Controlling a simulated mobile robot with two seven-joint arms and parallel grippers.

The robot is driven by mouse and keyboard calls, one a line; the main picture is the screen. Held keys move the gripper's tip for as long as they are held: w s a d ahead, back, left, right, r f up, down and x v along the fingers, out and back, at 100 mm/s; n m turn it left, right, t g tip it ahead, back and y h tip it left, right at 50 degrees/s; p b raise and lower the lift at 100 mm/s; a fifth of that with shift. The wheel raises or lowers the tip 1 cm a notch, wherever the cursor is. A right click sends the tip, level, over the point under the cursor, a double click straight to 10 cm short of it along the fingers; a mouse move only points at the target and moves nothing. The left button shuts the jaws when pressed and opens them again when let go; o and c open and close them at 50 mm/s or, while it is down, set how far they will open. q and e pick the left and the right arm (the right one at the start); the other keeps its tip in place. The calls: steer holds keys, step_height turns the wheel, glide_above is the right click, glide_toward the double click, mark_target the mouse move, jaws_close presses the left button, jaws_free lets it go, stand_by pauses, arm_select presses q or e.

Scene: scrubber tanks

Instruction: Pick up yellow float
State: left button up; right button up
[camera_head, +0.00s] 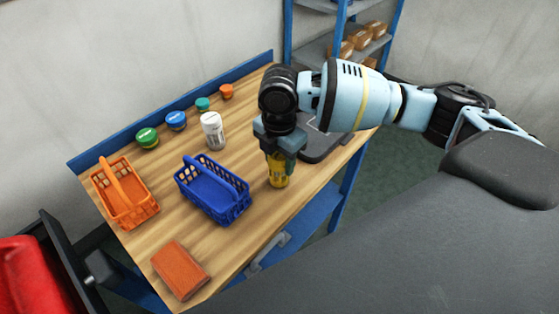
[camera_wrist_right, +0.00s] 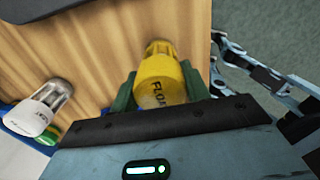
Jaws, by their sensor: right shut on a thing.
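The yellow float (camera_head: 278,172) is a small yellow cylinder near the front edge of the wooden table (camera_head: 210,250). My right gripper (camera_head: 279,158) comes down over it from above and is shut on it. In the right wrist view the yellow float (camera_wrist_right: 158,80) sits between the two green fingers of my right gripper (camera_wrist_right: 160,92), with black lettering on its side. The frames do not clearly show whether its lower end touches the table. My left gripper is not in view.
A blue basket (camera_head: 226,207) stands just left of the float, and an orange basket (camera_head: 148,207) farther left. A white canister (camera_head: 212,131) stands behind. Several lidded jars line the back edge. A brown-orange block (camera_head: 181,270) lies at the front. A dark tray (camera_head: 318,147) is at right.

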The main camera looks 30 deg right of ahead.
steer(key=shift+r, duration=0.5)
steer(key=shift+s+d+r, duration=0.1)
steer(key=shift+s+r, duration=0.05)
steer(key=shift+r, duration=0.4)
steer(key=shift+s+d+r, duration=0.1)
steer(key=shift+r, duration=0.4)
steer(key=s+d, duration=0.2)
steer(key=s, duration=0.5)
steer(key=s+d+r, duration=0.1)
steer(key=s+d, duration=0.1)
steer(key=s, duration=0.5)
steer(key=shift+s+d+p, duration=0.35)
steer(key=shift+d+p, duration=0.05)
steer(key=shift+p, duration=0.05)
steer(key=shift+r, duration=0.1)
steer(key=w+a+m, duration=0.3)
steer(key=m, duration=0.8)
steer(key=w+a+m, duration=0.3)
steer(key=m, duration=0.8)
steer(key=shift+w+a+r, duration=0.15)
steer(key=shift+a+r, duration=0.05)
steer(key=shift+r, duration=0.15)
